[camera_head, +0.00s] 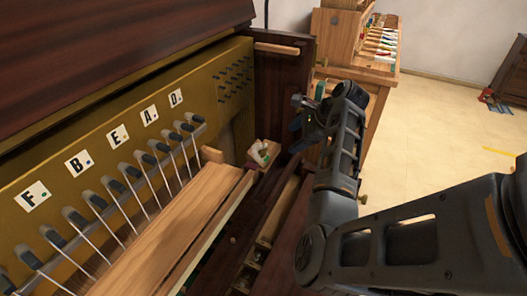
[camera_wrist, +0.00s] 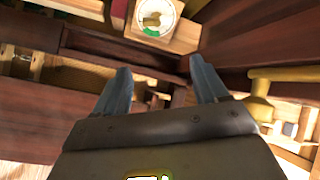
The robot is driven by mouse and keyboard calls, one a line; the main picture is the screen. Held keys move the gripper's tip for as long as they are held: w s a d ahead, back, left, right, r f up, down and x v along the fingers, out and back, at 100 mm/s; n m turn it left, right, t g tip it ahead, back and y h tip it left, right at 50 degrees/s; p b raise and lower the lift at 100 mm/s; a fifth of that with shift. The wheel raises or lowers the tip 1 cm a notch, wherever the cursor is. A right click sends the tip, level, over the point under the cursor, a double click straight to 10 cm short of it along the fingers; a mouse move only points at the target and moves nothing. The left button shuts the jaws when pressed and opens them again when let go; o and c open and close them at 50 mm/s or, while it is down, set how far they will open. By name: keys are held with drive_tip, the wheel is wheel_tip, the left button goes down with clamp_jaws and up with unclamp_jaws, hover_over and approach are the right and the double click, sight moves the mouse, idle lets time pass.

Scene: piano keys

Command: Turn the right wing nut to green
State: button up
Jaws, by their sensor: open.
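The right wing nut (camera_wrist: 152,20) is brass-coloured and sits on a round white dial (camera_wrist: 166,9) with a green section, near the top of the wrist view. In the head view the dial (camera_head: 263,152) is small, on a wooden block at the right end of the piano's inside; the nut's exact angle there is too small to tell. My gripper (camera_wrist: 160,84) is open, with two separate fingers and nothing between them. The dial lies beyond the fingertips, apart from them. In the head view my gripper (camera_head: 303,115) is up and right of the dial.
A brass-coloured panel (camera_head: 150,130) with letter cards and a row of hammers (camera_head: 110,190) runs along the left. A wooden rail (camera_head: 170,230) lies in front. The dark side wall (camera_head: 285,90) stands close to the dial. Behind is a wooden cabinet (camera_head: 340,50) with coloured items.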

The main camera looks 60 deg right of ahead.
sight(266, 148)
drive_tip(key=w+a+f+y+b, duration=0.1)
drive_tip(key=w+f+b, duration=0.2)
drive_tip(key=w+b, duration=0.2)
drive_tip(key=shift+f+m+t, duration=0.2)
drive_tip(key=shift+m+t, duration=0.1)
drive_tip(key=shift+m, duration=0.1)
drive_tip(key=shift+w+a, duration=0.1)
idle(0.3)
drive_tip(key=shift+b+x, duration=0.65)
drive_tip(key=shift+x, duration=0.95)
drive_tip(key=shift+w+f, duration=0.2)
drive_tip(key=shift+f, duration=0.1)
drive_tip(key=shift+w+f, duration=0.2)
drive_tip(key=shift+f, duration=0.05)
drive_tip(key=shift+w+a+f+b, duration=0.1)
drive_tip(key=shift+w+f+b, duration=0.15)
drive_tip(key=shift+b, duration=0.15)
drive_tip(key=shift+b+x, duration=0.3)
drive_tip(key=shift+x, duration=0.5)
